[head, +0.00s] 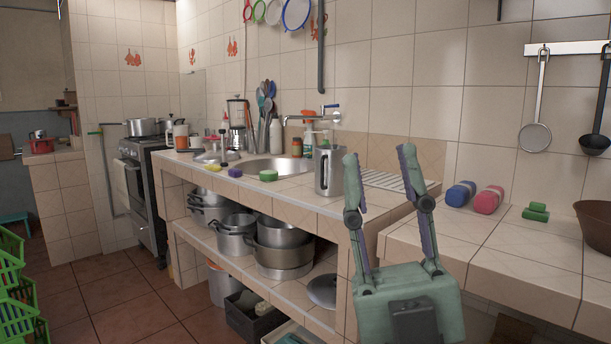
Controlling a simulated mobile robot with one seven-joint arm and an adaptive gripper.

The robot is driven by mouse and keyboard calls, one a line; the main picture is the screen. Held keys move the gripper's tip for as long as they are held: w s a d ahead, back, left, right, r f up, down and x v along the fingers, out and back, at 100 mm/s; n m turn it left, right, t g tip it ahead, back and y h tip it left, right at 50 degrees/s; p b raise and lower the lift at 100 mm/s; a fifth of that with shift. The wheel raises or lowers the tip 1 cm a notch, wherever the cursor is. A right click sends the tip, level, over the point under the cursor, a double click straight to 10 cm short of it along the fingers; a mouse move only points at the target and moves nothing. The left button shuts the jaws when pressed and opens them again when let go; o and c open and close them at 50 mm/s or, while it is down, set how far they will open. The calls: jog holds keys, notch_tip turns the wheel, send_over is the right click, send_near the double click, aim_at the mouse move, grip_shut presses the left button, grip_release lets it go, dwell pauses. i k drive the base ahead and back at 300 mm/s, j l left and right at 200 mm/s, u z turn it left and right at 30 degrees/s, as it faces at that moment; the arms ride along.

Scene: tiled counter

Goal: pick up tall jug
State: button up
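The tall jug (323,173) is a shiny metal vessel standing upright on the tiled counter, at the front edge just right of the sink. Its right side is partly hidden behind the left finger of my gripper. My gripper (379,168) is open, with its two fingers pointing up in the picture and spread wide apart.
The sink (279,166) has a faucet and several bottles behind it. Pots (238,236) fill the shelf below. Rolled towels (461,193) lie on the right counter, with a brown bowl (596,222) further right.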

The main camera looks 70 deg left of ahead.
aim_at(328, 169)
jog(key=u, duration=2.4)
